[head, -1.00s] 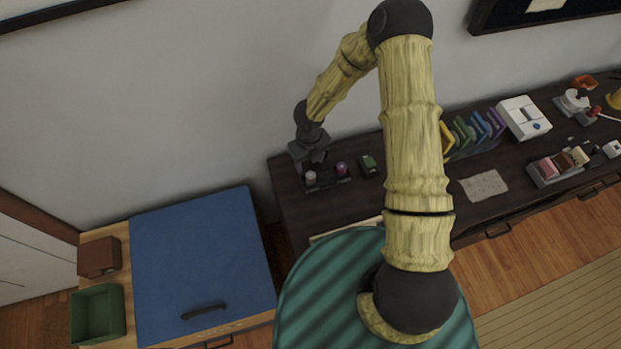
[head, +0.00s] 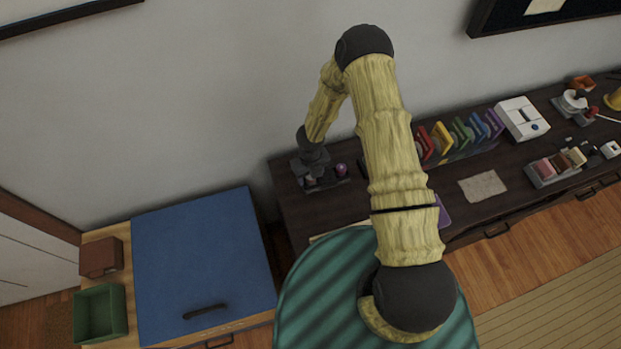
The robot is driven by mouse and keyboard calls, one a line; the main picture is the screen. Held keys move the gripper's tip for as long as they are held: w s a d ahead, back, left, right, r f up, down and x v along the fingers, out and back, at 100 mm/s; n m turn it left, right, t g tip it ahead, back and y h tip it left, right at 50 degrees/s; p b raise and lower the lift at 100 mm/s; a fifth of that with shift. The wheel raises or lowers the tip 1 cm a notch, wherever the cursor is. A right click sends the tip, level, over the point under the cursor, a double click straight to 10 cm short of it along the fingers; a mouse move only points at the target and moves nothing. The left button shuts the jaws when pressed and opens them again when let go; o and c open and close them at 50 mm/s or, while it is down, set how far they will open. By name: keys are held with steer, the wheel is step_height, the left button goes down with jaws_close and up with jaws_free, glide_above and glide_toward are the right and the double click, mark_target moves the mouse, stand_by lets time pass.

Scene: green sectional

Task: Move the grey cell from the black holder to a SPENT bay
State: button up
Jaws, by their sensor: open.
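A small black holder (head: 343,181) sits on the dark desk at its left end, near the wall. A purple cell (head: 341,170) stands upright in its right part. A pale greyish cell (head: 310,181) is at its left part, mostly hidden by my gripper. My gripper (head: 311,178) points down over that pale cell with open jaws. I cannot tell whether the fingers touch it. No SPENT label can be read in this view, so I cannot tell which bays are SPENT.
The dark desk (head: 480,215) carries a rack of coloured folders (head: 465,137), a white device (head: 522,119), a paper sheet (head: 483,187) and a tray of pinkish and brown blocks (head: 541,175). A blue-topped cabinet (head: 200,260) stands left, with a green box (head: 99,312). My arm hides part of the desk.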

stand_by(0.5)
steer(key=shift+f, duration=0.1)
steer(key=c, duration=1.1)
steer(key=shift+c, duration=0.2)
step_height(320, 180, up, 10)
